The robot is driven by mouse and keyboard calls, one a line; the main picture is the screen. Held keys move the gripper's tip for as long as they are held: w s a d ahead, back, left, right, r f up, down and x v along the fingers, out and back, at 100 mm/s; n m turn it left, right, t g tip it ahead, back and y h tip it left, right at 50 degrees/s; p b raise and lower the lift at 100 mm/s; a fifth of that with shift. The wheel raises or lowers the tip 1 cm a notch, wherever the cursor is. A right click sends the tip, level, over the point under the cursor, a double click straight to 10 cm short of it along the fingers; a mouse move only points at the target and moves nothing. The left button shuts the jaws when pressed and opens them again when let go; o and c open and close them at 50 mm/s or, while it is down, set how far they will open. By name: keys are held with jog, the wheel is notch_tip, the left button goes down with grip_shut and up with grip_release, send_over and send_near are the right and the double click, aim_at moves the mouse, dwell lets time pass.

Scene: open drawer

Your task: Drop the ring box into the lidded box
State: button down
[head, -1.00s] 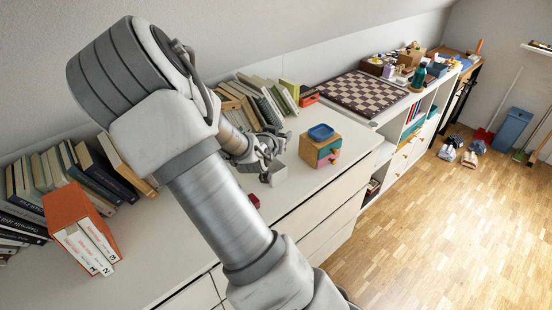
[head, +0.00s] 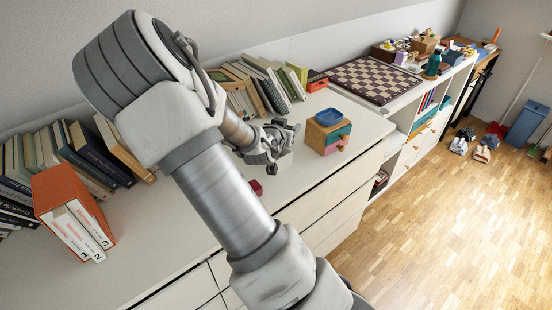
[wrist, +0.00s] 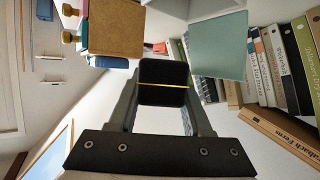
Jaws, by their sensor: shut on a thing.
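The ring box (wrist: 163,72), small and black with a thin yellow line across it, is between the fingers of my gripper (wrist: 163,98) in the wrist view. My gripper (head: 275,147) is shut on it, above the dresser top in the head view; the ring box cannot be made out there. A pale box, seemingly the lidded box (wrist: 200,8), shows at the top edge of the wrist view with a grey-green lid panel (wrist: 218,48), apparently open. It lies just beyond the ring box and is partly cut off. My gripper seems to hide it in the head view.
A small wooden drawer chest (head: 327,135) with a blue tray (head: 329,117) on top stands right of my gripper; it is close at upper left in the wrist view (wrist: 116,30). Books (head: 262,90) stand behind. A small red thing (head: 256,187) lies in front.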

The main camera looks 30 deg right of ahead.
jog(key=shift+f, duration=0.3)
jog(key=shift+c, duration=1.3)
grip_release()
jog(key=w+r+p+v, duration=0.1)
jog(key=p+v, duration=1)
jog(key=v, duration=0.5)
jog(key=shift+r, duration=0.2)
jog(key=shift+s+a+p, duration=0.1)
jog(key=shift+p, duration=0.4)
jog(key=shift+s+a+r+p, duration=0.1)
jog(key=shift+s+a+p, duration=0.1)
jog(key=shift+p, duration=0.75)
